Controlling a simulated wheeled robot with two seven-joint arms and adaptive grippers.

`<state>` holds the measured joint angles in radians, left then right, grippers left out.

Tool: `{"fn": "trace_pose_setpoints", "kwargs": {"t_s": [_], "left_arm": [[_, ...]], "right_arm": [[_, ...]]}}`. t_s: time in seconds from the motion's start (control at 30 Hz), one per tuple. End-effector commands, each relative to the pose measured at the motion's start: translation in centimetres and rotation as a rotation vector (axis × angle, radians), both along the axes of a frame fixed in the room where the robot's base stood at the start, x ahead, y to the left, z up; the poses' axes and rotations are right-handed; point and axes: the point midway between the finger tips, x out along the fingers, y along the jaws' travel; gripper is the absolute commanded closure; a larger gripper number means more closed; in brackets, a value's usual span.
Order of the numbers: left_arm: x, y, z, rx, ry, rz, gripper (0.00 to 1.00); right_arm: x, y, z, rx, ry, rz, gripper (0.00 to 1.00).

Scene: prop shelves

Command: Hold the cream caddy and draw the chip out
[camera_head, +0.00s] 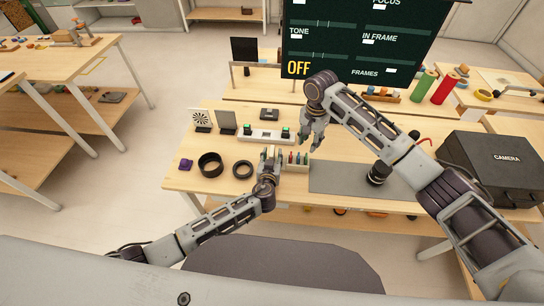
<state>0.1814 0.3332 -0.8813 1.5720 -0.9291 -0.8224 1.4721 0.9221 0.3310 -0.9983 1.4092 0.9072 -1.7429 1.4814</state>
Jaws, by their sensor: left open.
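The cream caddy (303,168) is a small box on the wooden table, just right of my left gripper. Several thin coloured chips, red, green and blue among them, stand upright in it; their lower parts are hidden. My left gripper (270,152) is open at the caddy's left side; I cannot tell whether it touches the caddy. My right gripper (311,143) hangs above and behind the caddy, fingers apart, with nothing seen between them.
A white box with green lights (265,136) stands behind the caddy. Two black rings (210,165) and a purple piece (186,164) lie to the left. A grey mat (335,178), black lens (377,174) and black camera case (492,165) are to the right.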

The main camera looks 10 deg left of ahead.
Motion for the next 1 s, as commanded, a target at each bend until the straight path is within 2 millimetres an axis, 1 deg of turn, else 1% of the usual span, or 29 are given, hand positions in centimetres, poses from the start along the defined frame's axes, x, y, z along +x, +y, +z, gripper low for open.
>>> {"fn": "trace_pose_setpoints", "kwargs": {"t_s": [0.1, 0.13, 0.43, 0.53, 0.57, 0.67, 1.0], "left_arm": [[-0.01, -0.01, 0.01, 0.000, 0.000, 0.000, 0.59], [-0.01, -0.01, 0.00, 0.000, 0.000, 0.000, 0.61], [-0.02, 0.00, 0.02, 0.000, 0.000, 0.000, 1.00], [-0.02, 0.00, 0.01, 0.000, 0.000, 0.000, 1.00], [-0.02, 0.00, 0.02, 0.000, 0.000, 0.000, 0.83], [-0.02, 0.00, 0.01, 0.000, 0.000, 0.000, 0.70], [-0.02, 0.01, 0.02, 0.000, 0.000, 0.000, 0.70]], "right_arm": [[0.00, 0.00, 0.00, 0.000, 0.000, 0.000, 0.64], [0.00, 0.00, 0.00, 0.000, 0.000, 0.000, 0.64], [0.00, 0.00, 0.00, 0.000, 0.000, 0.000, 0.64], [0.00, 0.00, 0.00, 0.000, 0.000, 0.000, 0.64], [0.00, 0.00, 0.00, 0.000, 0.000, 0.000, 0.64], [0.00, 0.00, 0.00, 0.000, 0.000, 0.000, 0.64], [0.00, 0.00, 0.00, 0.000, 0.000, 0.000, 0.64]]}}
